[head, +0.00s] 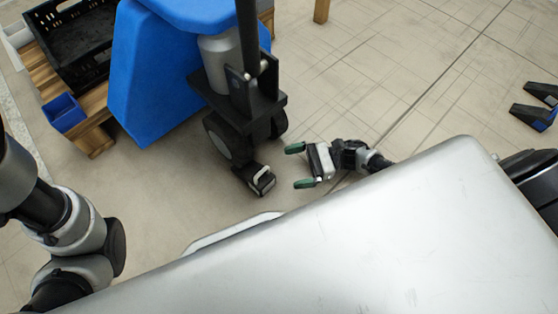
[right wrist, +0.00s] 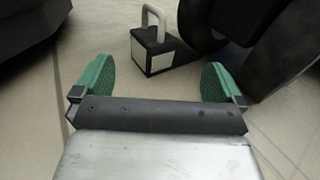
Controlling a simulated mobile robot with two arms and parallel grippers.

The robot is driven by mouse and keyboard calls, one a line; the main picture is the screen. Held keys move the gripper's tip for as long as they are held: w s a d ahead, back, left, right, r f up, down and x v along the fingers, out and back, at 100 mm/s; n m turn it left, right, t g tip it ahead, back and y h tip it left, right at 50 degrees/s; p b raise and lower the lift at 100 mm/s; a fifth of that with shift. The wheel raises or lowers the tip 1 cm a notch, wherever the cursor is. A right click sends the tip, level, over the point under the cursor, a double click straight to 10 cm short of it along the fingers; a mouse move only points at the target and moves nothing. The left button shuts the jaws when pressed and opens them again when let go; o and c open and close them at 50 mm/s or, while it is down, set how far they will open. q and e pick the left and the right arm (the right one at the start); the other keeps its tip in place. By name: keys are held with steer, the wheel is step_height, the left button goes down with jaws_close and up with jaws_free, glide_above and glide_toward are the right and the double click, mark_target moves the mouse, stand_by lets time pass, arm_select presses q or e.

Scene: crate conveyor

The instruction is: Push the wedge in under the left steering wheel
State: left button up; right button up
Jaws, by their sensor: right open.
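The wedge (head: 258,181) is a small black block with a pale upright handle, on the floor close in front of the steering wheel (head: 223,140). I cannot tell whether they touch. In the right wrist view the wedge (right wrist: 154,54) lies ahead between the fingers, with the dark wheel (right wrist: 201,24) just behind it to the right. My right gripper (head: 298,166) is low over the floor to the right of the wedge, open and empty, its green fingertips pointing toward it; a gap remains. My left arm shows at the left; its gripper is out of view.
A blue body (head: 150,75) stands behind the wheel. A pallet with a black crate (head: 75,45) and small blue bin (head: 64,114) is at the upper left. Black feet with blue patches (head: 534,115) are at the far right.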

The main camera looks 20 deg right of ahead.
steer(key=shift+v, duration=1.9)
